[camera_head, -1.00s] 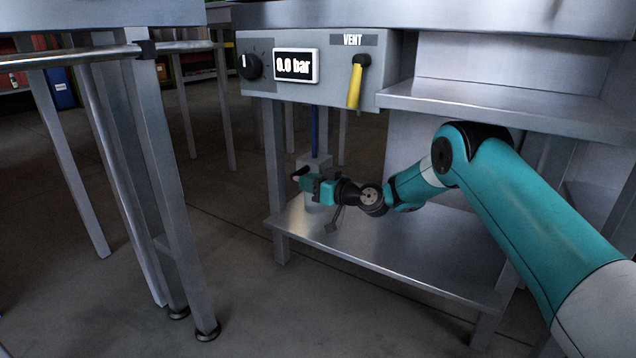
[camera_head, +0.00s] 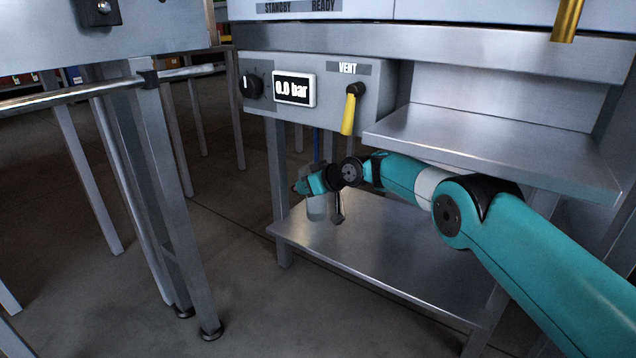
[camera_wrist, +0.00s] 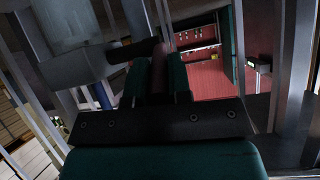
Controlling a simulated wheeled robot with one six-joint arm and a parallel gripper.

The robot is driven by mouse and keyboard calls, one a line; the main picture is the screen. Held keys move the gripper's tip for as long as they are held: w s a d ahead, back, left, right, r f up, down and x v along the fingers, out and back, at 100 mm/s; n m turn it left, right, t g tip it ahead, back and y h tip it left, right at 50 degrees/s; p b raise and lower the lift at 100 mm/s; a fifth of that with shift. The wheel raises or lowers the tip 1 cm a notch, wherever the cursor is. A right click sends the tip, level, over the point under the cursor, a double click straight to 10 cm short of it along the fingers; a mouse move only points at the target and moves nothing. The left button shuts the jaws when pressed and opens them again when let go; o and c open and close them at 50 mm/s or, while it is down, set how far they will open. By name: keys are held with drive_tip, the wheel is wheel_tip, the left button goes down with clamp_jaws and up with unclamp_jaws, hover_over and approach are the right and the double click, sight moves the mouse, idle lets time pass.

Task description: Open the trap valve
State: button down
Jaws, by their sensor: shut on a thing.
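The trap is a pale translucent vessel (camera_head: 317,209) under the control box, above the low steel shelf. In the wrist view its grey body (camera_wrist: 75,66) is at left. My gripper (camera_head: 304,184) is in front of the trap's upper part and hides much of it. In the wrist view my gripper (camera_wrist: 161,82) is shut on a dark reddish valve handle (camera_wrist: 160,62), held between two teal fingers. A dark stem (camera_wrist: 130,51) runs from the trap to this handle. How far the valve is turned cannot be told.
The grey control box (camera_head: 225,88) has a display (camera_head: 295,89) reading 0.0 bar and a yellow VENT lever (camera_head: 348,112) hanging down. A steel ledge (camera_head: 500,145) lies above my forearm, and the low shelf (camera_head: 370,245) below it. Table legs stand at left.

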drive_tip(key=shift+a+r+g+h, duration=0.25)
drive_tip(key=shift+r+g+h, duration=0.15)
drive_tip(key=shift+h, duration=0.2)
drive_tip(key=shift+d+p, duration=0.1)
drive_tip(key=shift+p, duration=0.2)
drive_tip(key=c, duration=1.1)
unclamp_jaws()
drive_tip(key=shift+o, duration=0.2)
